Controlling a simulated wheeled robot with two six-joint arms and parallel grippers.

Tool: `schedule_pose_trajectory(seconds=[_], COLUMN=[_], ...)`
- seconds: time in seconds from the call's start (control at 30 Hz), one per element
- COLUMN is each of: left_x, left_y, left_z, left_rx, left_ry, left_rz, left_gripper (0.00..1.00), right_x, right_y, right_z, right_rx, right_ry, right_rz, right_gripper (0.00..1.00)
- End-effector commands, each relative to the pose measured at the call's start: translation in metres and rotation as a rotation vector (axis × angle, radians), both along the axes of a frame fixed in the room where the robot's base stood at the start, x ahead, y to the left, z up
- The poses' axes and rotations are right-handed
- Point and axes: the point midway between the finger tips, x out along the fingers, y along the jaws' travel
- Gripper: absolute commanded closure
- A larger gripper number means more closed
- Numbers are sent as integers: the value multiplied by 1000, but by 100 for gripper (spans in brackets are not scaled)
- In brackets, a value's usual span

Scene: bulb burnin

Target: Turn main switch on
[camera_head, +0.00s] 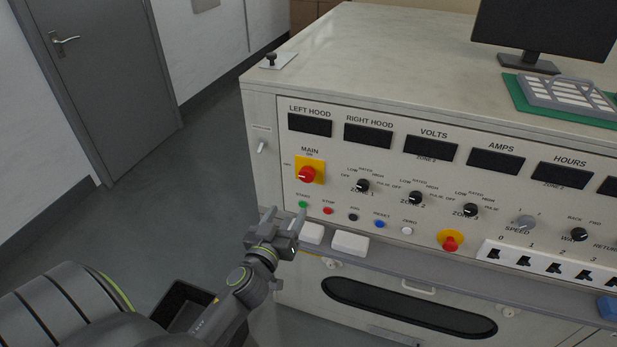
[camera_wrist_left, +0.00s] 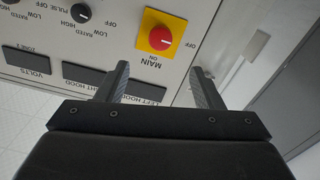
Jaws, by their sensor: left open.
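The main switch (camera_head: 307,174) is a red rotary knob on a yellow square plate (camera_head: 318,163), at the left end of the console's front panel under the label MAIN. In the left wrist view the red knob (camera_wrist_left: 161,38) shows upside down, beyond and between my fingers. My left gripper (camera_head: 284,215) is open and empty, below and a little left of the switch in the head view, apart from it. In the left wrist view its two fingers (camera_wrist_left: 160,82) are spread. The knob's exact pointing direction is hard to tell. My right gripper is not in view.
Start and stop buttons (camera_head: 328,211) sit just below the switch. Zone knobs (camera_head: 362,185) lie to its right, and a red emergency-type button (camera_head: 450,241) on yellow is farther right. A grey ledge (camera_head: 390,258) with white blocks (camera_head: 350,243) juts out below. Open floor (camera_head: 190,190) lies left.

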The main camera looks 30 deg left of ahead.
Motion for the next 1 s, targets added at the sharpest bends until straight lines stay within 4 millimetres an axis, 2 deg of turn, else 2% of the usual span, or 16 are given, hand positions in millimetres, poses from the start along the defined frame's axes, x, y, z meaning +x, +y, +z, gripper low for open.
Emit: schedule_pose_trajectory(seconds=[0.03, 0.3, 0.6, 0.8, 1.0], left_x=[11, 63, 113, 133, 139], left_y=[2, 15, 27, 32, 34], left_z=[3, 2, 1, 0, -1], left_rx=[2, 3, 1, 2, -1], left_ry=[-1, 1, 1, 2, 2], left_rz=[-2, 0, 0, 1, 1], left_gripper=[39, 39, 39, 39, 39], right_x=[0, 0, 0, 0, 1], right_y=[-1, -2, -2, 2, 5], right_z=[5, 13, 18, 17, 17], right_rx=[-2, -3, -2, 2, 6], right_ry=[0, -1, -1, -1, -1], right_rz=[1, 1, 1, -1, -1], right_gripper=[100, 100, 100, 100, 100])
